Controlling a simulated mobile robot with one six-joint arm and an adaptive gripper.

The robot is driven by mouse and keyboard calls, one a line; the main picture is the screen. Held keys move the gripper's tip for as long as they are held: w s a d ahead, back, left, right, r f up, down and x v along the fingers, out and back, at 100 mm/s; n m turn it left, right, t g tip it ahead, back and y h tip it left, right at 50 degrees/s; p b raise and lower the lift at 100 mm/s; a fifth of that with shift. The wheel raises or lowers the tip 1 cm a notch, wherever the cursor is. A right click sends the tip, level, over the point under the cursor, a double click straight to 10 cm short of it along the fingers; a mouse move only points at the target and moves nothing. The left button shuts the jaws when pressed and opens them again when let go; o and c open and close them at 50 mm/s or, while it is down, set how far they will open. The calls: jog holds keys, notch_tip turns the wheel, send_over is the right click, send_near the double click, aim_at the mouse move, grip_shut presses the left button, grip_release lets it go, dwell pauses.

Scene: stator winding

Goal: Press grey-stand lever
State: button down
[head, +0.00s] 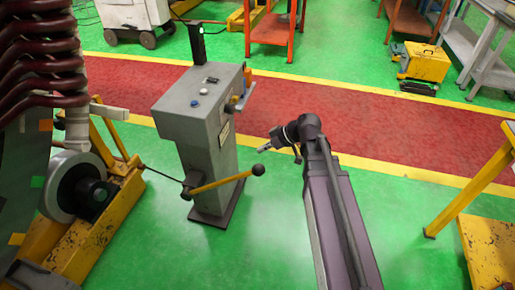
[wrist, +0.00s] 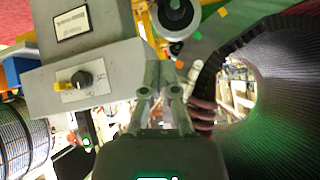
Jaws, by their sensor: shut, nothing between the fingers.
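The grey stand (head: 210,120) stands upright on the green floor, left of my arm in the head view. Its lever (head: 222,183) is a yellow bar that slopes slightly up to the right and ends in a black ball (head: 258,170). My gripper (head: 264,149) is shut and empty, and appears just above the ball in the picture, with a gap between them. I cannot make out the lever there.
A yellow machine frame (head: 95,235) with a grey wheel stands left of the stand. A large ribbed cylinder (wrist: 285,90) fills the right of the wrist view. A yellow-legged table (head: 470,195) is at the right. The red walkway (head: 350,125) behind is clear.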

jog(key=shift+p+v, duration=1.6)
jog(key=shift+v, duration=1.3)
jog(key=shift+s, duration=0.1)
jog(key=s+d+r+m+g+h+p, duration=0.2)
jog(key=s+d+r+m+h+p, duration=0.3)
jog(key=m+p, duration=0.6)
jog(key=shift+s+d+m+h, duration=0.6)
jog(key=shift+s+d+h, duration=0.65)
jog(key=shift+s+h, duration=0.7)
jog(key=shift+a, duration=0.1)
